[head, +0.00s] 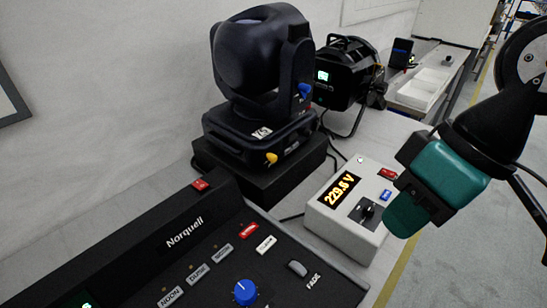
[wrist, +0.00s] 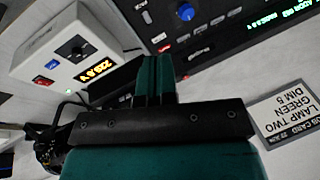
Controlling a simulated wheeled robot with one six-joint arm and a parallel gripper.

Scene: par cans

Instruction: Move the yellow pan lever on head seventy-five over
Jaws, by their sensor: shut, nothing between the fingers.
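The black moving-head lamp (head: 262,60) stands on a black box behind the consoles in the head view. A blue lever (head: 304,90) sits higher, on the yoke. My gripper (head: 405,218) has teal fingers, is shut and empty, and hangs at the right by the grey power box, well apart from the yellow lever. The wrist view shows its closed fingers (wrist: 155,78); I cannot make out the yellow lever there.
The grey power box (head: 345,222) reads 229.6 V and stands between my gripper and the lamp. The black Norquell console (head: 150,245) fills the front. A par can (head: 348,75) stands behind. A card (wrist: 287,112) reads LAMP TWO GREEN DIM 5.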

